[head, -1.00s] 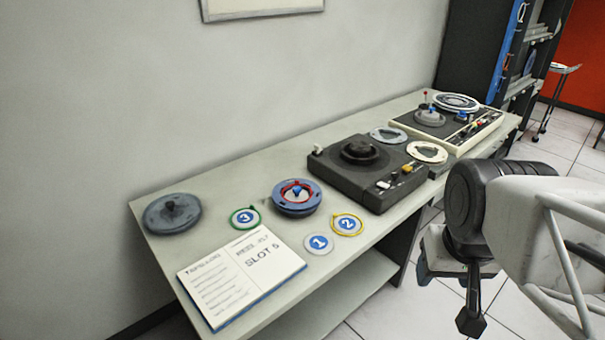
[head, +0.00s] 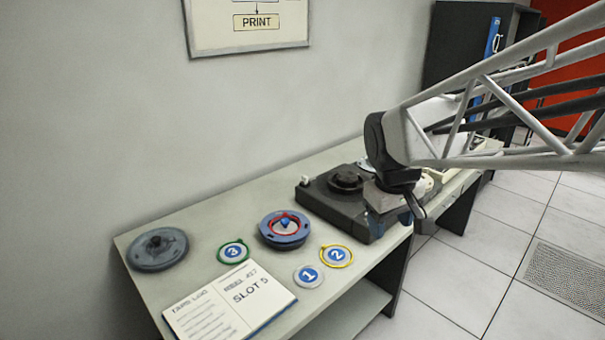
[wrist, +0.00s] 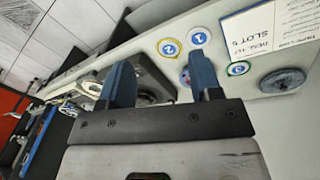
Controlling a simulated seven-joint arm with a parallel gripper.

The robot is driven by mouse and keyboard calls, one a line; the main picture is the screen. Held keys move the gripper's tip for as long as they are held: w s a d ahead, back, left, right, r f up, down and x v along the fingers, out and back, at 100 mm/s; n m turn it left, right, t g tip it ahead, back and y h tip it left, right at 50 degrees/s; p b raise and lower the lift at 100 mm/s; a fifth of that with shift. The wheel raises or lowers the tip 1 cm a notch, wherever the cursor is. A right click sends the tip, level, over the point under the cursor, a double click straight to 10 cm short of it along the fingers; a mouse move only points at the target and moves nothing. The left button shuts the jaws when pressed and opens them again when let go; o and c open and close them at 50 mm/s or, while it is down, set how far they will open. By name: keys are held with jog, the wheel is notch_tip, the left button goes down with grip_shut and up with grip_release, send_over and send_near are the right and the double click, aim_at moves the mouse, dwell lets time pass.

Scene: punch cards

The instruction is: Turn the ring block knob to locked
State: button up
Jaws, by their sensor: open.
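The ring block (head: 284,240) is a round blue-grey block with a red ring and a small blue knob (head: 286,223) on top. It sits on the table, left of the dark box. In the wrist view, the ring block (wrist: 185,76) is mostly hidden behind a finger. My gripper (head: 412,212) is over the dark box's right side, to the right of the ring block and apart from it. In the wrist view, my gripper (wrist: 162,78) has its two blue fingers spread, with nothing held between them. The knob's setting is too small to read.
Discs 1 (head: 308,277), 2 (head: 337,255) and 3 (head: 234,252) lie around the ring block. A grey reel (head: 158,250) and an open booklet (head: 232,304) lie to the left. The dark box (head: 335,211) stands to the right. The space above the table's left half is clear.

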jog(key=w+a+f+n, duration=0.1)
jog(key=w+a+n, duration=0.1)
jog(key=w, duration=0.4)
jog(key=w+a+f+n, duration=0.1)
jog(key=w+a, duration=0.2)
jog(key=w, duration=0.2)
jog(key=n+g+h, duration=0.1)
jog(key=n+h, duration=0.3)
jog(key=n, duration=0.6)
send_near(285, 220)
jog(key=shift+d+f, duration=0.35)
jog(key=shift+f, duration=0.1)
jog(key=shift+d+f+y, duration=0.1)
jog(key=shift+f+y, duration=0.05)
jog(key=shift+y, duration=0.15)
jog(key=shift+x, duration=3.7)
jog(key=shift+s, duration=0.1)
jog(key=c, duration=0.9)
